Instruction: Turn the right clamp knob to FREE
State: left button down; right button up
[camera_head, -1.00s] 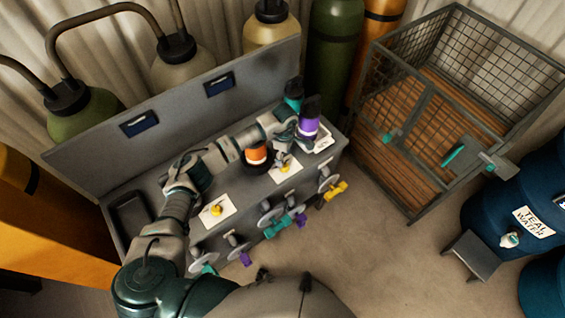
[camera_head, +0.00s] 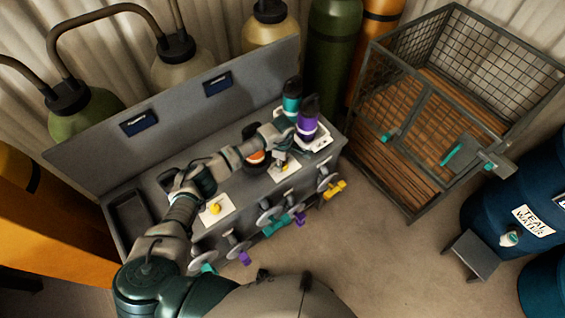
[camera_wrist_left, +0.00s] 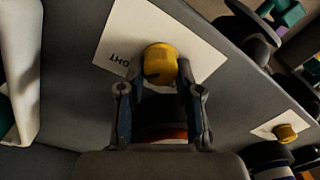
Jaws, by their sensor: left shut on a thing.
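The right clamp knob is a yellow cap on a white card; it shows in the wrist view (camera_wrist_left: 160,60), with part of the card's lettering upside down beside it. My left gripper (camera_wrist_left: 158,88) has its two fingers at either side of this knob and is shut on it. In the head view the gripper (camera_head: 282,155) is over the right card (camera_head: 286,172) and hides most of the knob. The other yellow knob (camera_head: 214,208) sits on its own card at the left; it also shows in the wrist view (camera_wrist_left: 287,133). My right gripper is out of view.
A teal-topped bottle (camera_head: 291,98) and a purple bottle (camera_head: 306,124) stand at the bench's right end. Handwheels with coloured handles (camera_head: 268,212) line the front. A wire cage (camera_head: 405,150) stands right.

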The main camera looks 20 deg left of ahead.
pick_arm(q)
jog(key=shift+d, duration=0.5)
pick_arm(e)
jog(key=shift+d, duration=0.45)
